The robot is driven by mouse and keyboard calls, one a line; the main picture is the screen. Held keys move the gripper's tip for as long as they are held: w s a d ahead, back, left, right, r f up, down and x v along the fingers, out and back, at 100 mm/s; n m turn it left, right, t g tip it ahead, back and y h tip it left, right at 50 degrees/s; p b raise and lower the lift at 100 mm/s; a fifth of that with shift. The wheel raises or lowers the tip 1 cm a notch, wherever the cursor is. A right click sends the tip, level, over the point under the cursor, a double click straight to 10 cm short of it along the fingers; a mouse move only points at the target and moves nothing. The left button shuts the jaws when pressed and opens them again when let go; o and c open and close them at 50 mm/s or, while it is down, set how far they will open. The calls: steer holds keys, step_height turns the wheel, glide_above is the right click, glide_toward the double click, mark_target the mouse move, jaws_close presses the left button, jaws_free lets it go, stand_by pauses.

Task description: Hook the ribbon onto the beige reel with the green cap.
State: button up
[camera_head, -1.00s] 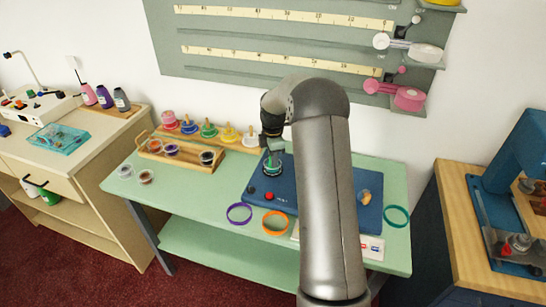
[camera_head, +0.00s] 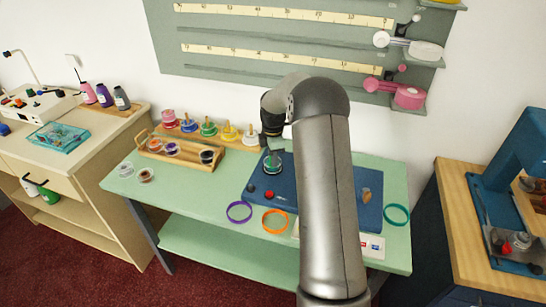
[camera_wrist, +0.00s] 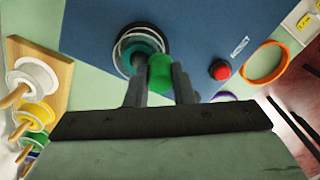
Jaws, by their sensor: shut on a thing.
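In the wrist view my gripper (camera_wrist: 158,90) is shut on a small green cylinder (camera_wrist: 160,72). Right beside it, on the blue board, is a round piece with a teal disc and a pale rim (camera_wrist: 125,48). It also shows in the head view (camera_head: 273,163), below my dark wrist. I cannot tell whether the cylinder touches it. In the head view my fingertips are mostly hidden. I cannot make out a beige reel with a green cap or a loose ribbon for certain. A row of coloured reels includes a green one (camera_head: 208,128) and a whitish one (camera_head: 250,139).
The blue board (camera_head: 257,183) carries a red button (camera_wrist: 221,70). A purple ring (camera_head: 239,211), an orange ring (camera_head: 275,221) and a teal ring (camera_head: 397,215) lie around it. A wooden caddy (camera_head: 184,158) stands left. The counter's front left is mostly clear.

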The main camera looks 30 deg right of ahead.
steer(key=shift+s+f+b, duration=0.35)
steer(key=shift+f+b, duration=0.05)
steer(key=shift+f, duration=0.5)
stand_by(0.9)
steer(key=shift+w+r+p, duration=0.25)
steer(key=shift+r+p, duration=0.6)
steer(key=shift+r, duration=0.3)
steer(key=shift+w+r+p, duration=0.1)
steer(key=shift+r+p, duration=0.65)
steer(key=shift+r, duration=0.8)
